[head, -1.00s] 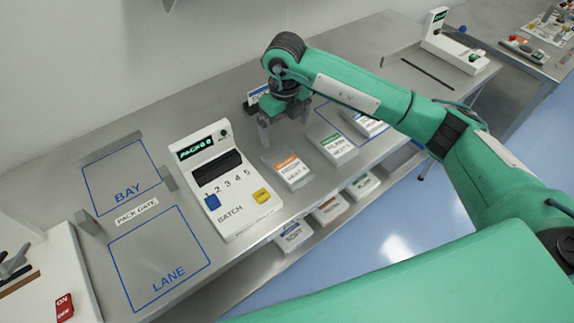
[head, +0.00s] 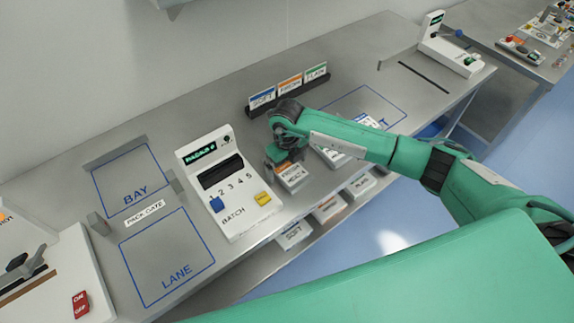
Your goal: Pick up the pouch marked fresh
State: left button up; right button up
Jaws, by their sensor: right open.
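A pale pouch with an orange band (head: 294,178) lies on the steel bench, just right of the batch device. Its lettering is too small to read surely, so I cannot confirm that it says fresh. My right gripper (head: 281,164) is down at the pouch's far end, pointing downward and open. It hides that end, and I cannot tell whether the fingers touch the pouch. Another pouch (head: 331,158) lies to the right, partly hidden by my right arm. A blue-lettered pouch (head: 369,120) shows just beyond the arm. My left gripper is not in view.
The batch device (head: 229,188) with numbers and buttons stands close left of the gripper. A dark rack with blue, orange and green cards (head: 289,87) stands behind. Outlined BAY (head: 128,178) and LANE (head: 166,255) areas are empty. Several packs (head: 330,206) sit on a lower shelf.

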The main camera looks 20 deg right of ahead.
jog(key=shift+f, duration=0.25)
jog(key=c, duration=1)
jog(key=shift+r, duration=0.1)
